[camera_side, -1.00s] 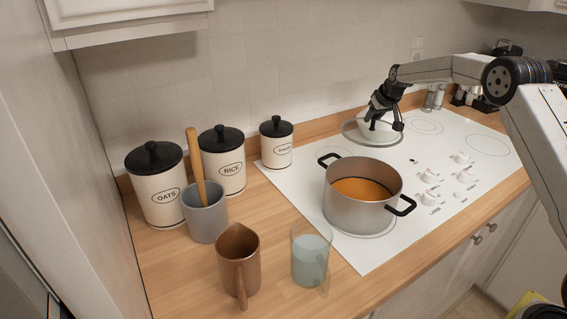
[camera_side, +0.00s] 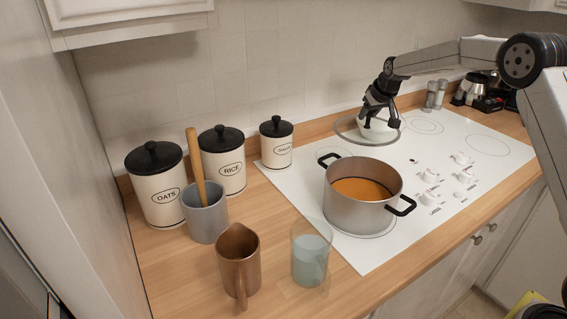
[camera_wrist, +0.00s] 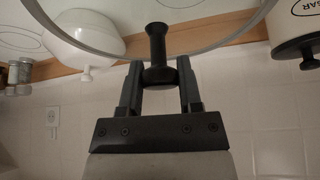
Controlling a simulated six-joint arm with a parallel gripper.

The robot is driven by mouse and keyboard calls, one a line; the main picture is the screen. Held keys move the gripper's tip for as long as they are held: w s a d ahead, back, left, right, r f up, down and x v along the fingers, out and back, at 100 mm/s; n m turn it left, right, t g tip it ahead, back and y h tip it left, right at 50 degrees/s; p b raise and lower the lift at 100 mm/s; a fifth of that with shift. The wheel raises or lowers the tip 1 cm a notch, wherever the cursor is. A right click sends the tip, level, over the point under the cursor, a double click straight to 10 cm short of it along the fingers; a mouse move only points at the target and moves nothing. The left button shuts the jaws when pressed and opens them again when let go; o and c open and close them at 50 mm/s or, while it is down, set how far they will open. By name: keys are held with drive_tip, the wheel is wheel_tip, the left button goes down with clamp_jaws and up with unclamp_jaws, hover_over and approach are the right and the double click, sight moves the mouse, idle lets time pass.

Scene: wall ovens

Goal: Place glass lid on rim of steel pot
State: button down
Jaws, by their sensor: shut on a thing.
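A glass lid with a black knob and a metal rim is at the back of the white cooktop in the side view, its rim (camera_side: 345,133) partly behind my gripper. My gripper (camera_side: 380,121) is shut on the lid's knob. In the wrist view the knob (camera_wrist: 157,55) stands between the two fingers of my gripper (camera_wrist: 158,72), and the lid's rim (camera_wrist: 190,48) curves across the top. The steel pot (camera_side: 352,208) stands on the front left of the cooktop, uncovered, with orange contents and two black handles. The lid is behind the pot, apart from it.
Three black-lidded canisters (camera_side: 155,195), a grey utensil crock (camera_side: 205,217), a copper pitcher (camera_side: 238,270) and a glass (camera_side: 311,262) stand left of the pot. Knobs (camera_side: 430,175) are to its right.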

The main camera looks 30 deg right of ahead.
drive_tip(key=s+a+r, duration=0.1)
drive_tip(key=a, duration=0.1)
drive_tip(key=s+a+r, duration=0.1)
drive_tip(key=s+a, duration=0.1)
drive_tip(key=a, duration=0.1)
drive_tip(key=s+a+r, duration=0.2)
drive_tip(key=shift+s+a, duration=0.25)
drive_tip(key=s+a+r, duration=0.1)
drive_tip(key=s+a, duration=0.6)
drive_tip(key=s, duration=0.1)
drive_tip(key=shift+s+r, duration=0.35)
drive_tip(key=shift+s, duration=0.05)
drive_tip(key=shift+f, duration=0.1)
wheel_tip(320, 180, down, 8)
drive_tip(key=shift+f, duration=0.1)
drive_tip(key=shift+c, duration=1.4)
unclamp_jaws()
